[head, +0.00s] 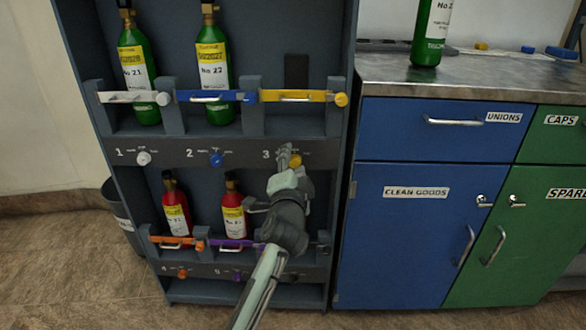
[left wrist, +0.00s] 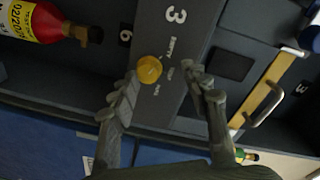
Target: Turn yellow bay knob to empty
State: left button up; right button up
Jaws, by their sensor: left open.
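The round yellow knob (head: 296,161) of bay 3 sits on the dark grey label strip of the rack, partly behind my left gripper (head: 288,162). In the left wrist view the yellow knob (left wrist: 149,69) lies beside the big "3", with small white words along one side, one of which looks like "EMPTY". My left gripper (left wrist: 160,88) is open, one finger on each side of the knob's line, nearer the left finger. I cannot tell whether a finger touches the knob. The knob's pointing direction is too small to read. My right gripper is out of view.
Above the knob, bay 3 holds no bottle behind its yellow bar (head: 297,96). Bays 1 and 2 hold green bottles (head: 135,68); red bottles (head: 233,205) stand below. The white knob (head: 144,158) and blue knob (head: 216,158) are to the left. A blue cabinet (head: 410,220) stands right.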

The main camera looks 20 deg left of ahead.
pick_arm(q)
notch_tip(320, 180, up, 9)
jog(key=shift+f, duration=0.15)
jog(key=shift+f, duration=0.15)
